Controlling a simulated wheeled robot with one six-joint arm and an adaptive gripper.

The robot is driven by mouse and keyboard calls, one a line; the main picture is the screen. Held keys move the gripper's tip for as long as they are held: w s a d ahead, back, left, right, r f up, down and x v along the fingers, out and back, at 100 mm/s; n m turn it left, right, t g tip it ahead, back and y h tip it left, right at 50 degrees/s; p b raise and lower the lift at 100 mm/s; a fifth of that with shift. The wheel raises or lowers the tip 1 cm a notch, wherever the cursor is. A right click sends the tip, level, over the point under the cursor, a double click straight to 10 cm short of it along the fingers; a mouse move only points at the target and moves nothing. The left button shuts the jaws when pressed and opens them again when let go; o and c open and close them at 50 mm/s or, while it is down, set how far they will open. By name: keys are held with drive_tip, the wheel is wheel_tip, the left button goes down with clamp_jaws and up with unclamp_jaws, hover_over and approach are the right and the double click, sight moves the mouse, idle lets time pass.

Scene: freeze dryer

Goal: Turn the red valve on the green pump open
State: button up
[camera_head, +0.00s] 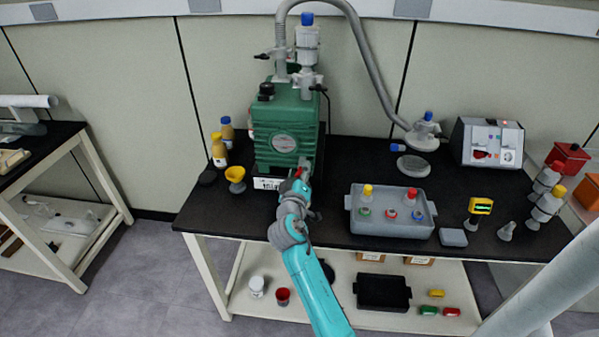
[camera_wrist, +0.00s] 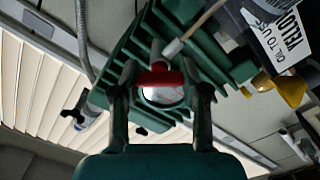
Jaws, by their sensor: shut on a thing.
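The green pump (camera_head: 288,128) stands on the black-topped table against the wall, with a hose rising from its top. The red valve (camera_head: 299,172) is a small red piece low on the pump's front right, mostly hidden by my gripper in the head view. In the wrist view the red valve (camera_wrist: 161,78) lies crosswise between the two fingers. My gripper (camera_head: 296,185) is at the pump's front, and in the wrist view my gripper (camera_wrist: 161,95) has a finger at each end of the valve, shut on it. I cannot tell how far the valve is turned.
A yellow funnel (camera_head: 235,176) and brown bottles (camera_head: 219,152) stand left of the pump. A grey tray (camera_head: 391,222) with several coloured-capped items lies to the right. A grey hose (camera_head: 370,70) arches right to a flask top (camera_head: 424,130). Bare tabletop lies between pump and tray.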

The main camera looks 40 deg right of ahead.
idle(0.3)
drive_tip(key=o, duration=1.2)
drive_tip(key=shift+c, duration=0.2)
drive_tip(key=v, duration=1.2)
drive_tip(key=shift+x, duration=5.4)
